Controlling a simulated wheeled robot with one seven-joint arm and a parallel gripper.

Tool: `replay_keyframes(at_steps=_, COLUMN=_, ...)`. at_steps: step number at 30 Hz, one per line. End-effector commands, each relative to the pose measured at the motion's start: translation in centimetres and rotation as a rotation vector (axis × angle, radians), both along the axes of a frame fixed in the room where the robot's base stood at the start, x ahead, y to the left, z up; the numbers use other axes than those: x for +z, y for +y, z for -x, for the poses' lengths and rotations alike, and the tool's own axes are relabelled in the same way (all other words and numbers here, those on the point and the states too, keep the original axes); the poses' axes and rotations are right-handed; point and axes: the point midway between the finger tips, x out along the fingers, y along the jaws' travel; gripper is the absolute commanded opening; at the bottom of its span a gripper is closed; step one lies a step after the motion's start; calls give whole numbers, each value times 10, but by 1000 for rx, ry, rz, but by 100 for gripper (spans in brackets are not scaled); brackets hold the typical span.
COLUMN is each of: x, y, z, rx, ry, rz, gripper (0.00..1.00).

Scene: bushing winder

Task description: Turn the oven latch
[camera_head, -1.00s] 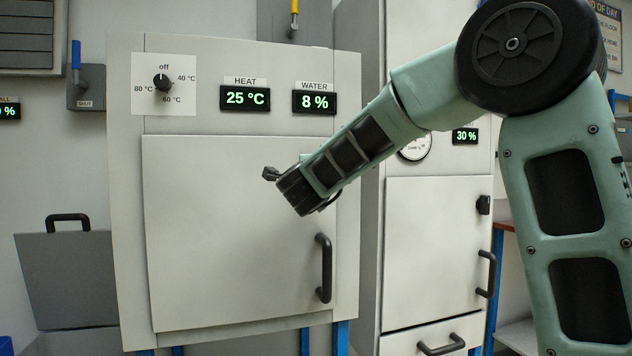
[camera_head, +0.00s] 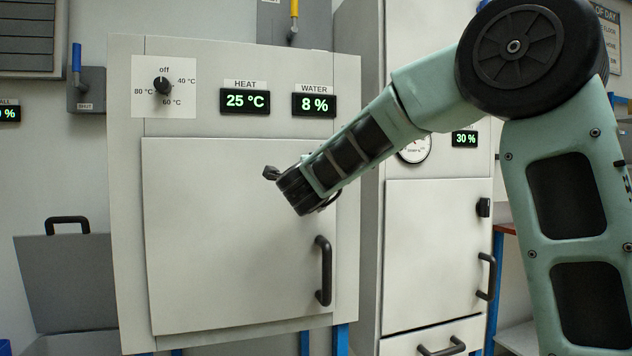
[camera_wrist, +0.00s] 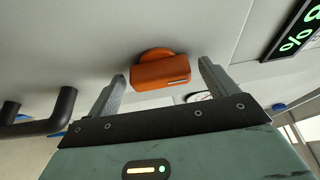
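The oven latch (camera_wrist: 165,73) is an orange knob with a bar-shaped grip on a round base, on the pale oven front in the wrist view. My gripper (camera_wrist: 160,88) is open, with one grey finger on each side of the latch. Gaps show between the fingers and the latch; I cannot tell how deep the latch sits between them. In the head view my arm's end covers the upper right of the oven door (camera_head: 220,250), and the latch is hidden there. The door looks shut.
The black oven door handle (camera_head: 323,270) is below my arm's end; a dark handle (camera_wrist: 62,108) also shows at left in the wrist view. Above the door are a dial (camera_head: 162,86) and two displays. A second cabinet (camera_head: 435,250) stands to the right.

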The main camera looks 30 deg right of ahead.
Motion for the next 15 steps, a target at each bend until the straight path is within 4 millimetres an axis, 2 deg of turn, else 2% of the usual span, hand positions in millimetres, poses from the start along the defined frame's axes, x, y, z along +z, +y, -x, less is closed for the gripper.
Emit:
replay_keyframes(at_steps=7, x=1, y=13, z=15, rx=3, ry=-1, rz=1, gripper=85)
replay_keyframes(at_steps=15, x=1, y=51, z=63, rx=5, ry=-2, rz=2, gripper=85)
